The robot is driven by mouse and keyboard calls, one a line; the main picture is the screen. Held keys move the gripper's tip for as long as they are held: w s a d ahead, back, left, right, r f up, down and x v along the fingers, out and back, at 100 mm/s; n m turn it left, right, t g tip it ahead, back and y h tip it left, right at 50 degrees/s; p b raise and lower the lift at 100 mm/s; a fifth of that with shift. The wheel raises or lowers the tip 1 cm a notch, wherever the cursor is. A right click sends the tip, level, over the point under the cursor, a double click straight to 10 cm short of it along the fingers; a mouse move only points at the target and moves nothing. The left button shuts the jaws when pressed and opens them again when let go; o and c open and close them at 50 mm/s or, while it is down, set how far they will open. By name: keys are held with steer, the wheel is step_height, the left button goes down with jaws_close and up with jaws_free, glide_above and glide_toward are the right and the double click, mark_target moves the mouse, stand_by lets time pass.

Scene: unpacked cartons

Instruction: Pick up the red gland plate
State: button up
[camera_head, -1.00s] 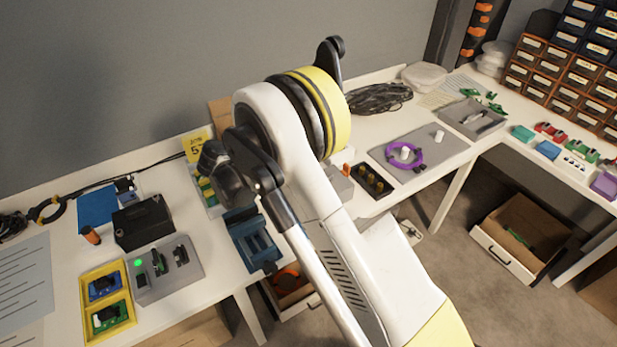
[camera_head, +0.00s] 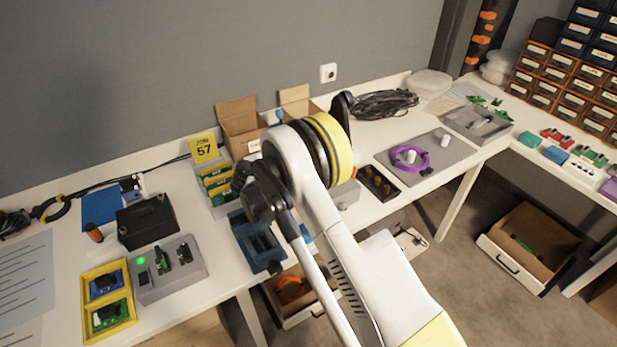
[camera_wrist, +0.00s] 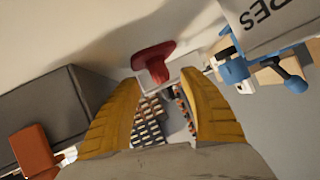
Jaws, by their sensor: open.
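A red piece (camera_wrist: 153,58), which looks like the red gland plate, shows in the wrist view just beyond my fingertips. It has a wide flat part and a narrower part pointing towards the gap between my fingers. It lies against a pale surface. My gripper (camera_wrist: 160,82) is open, with its two yellow fingers apart and nothing between them. I cannot tell how far the red piece is from the fingertips. In the head view my arm hides the gripper, and I cannot make out the red piece there.
In the wrist view a blue clamp-like object (camera_wrist: 255,70) is right of the fingers, and a dark grey block (camera_wrist: 58,108) is left. In the head view open cardboard boxes (camera_head: 238,117), a blue fixture (camera_head: 250,243) and a black block (camera_head: 147,221) crowd the bench around my arm.

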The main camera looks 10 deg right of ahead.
steer(key=shift+x, duration=1.05)
jaws_close()
steer(key=shift+r, duration=0.1)
